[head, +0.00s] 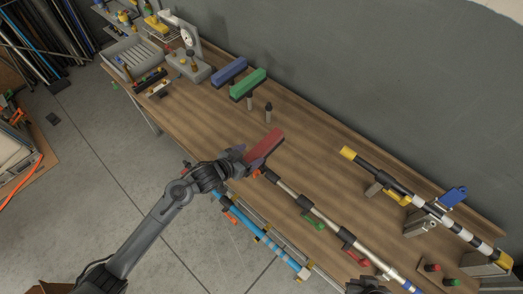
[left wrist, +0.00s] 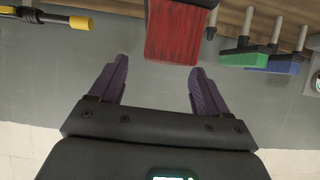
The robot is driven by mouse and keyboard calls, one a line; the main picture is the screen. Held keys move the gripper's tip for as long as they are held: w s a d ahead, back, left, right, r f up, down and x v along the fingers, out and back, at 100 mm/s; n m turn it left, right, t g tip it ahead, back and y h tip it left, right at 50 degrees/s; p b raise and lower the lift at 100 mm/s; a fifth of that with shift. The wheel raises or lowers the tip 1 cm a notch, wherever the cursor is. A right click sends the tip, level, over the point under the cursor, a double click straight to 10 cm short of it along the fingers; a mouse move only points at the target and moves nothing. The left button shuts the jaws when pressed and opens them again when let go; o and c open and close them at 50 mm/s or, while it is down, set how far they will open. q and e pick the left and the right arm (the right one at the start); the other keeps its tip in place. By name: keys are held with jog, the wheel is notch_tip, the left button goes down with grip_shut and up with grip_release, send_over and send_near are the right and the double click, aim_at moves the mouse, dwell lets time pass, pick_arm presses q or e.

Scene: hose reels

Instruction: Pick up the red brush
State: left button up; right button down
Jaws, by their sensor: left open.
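My left gripper (head: 243,158) is at the near end of the brush. Its two purple fingers (left wrist: 155,82) are spread with nothing between them. In the head view the gripper partly hides the brush's near end. My right gripper does not show clearly.
A green brush (head: 248,84) and a blue brush (head: 229,71) lie farther back on the workbench (head: 310,150). A silver-and-black pole (head: 310,207) lies right of my gripper. A striped pole (head: 430,208) rests on supports farther right.

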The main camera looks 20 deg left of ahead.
aim_at(258, 149)
pick_arm(q)
jog(key=x, duration=0.1)
jog(key=p+x, duration=0.1)
jog(key=x, duration=0.1)
jog(key=shift+w+d+r, duration=0.1)
jog(key=shift+w+d, duration=0.05)
jog(key=shift+w, duration=0.2)
jog(key=shift+x, duration=0.8)
jog(key=shift+c, duration=0.4)
jog(key=c, duration=1.2)
jog(key=shift+r, duration=0.1)
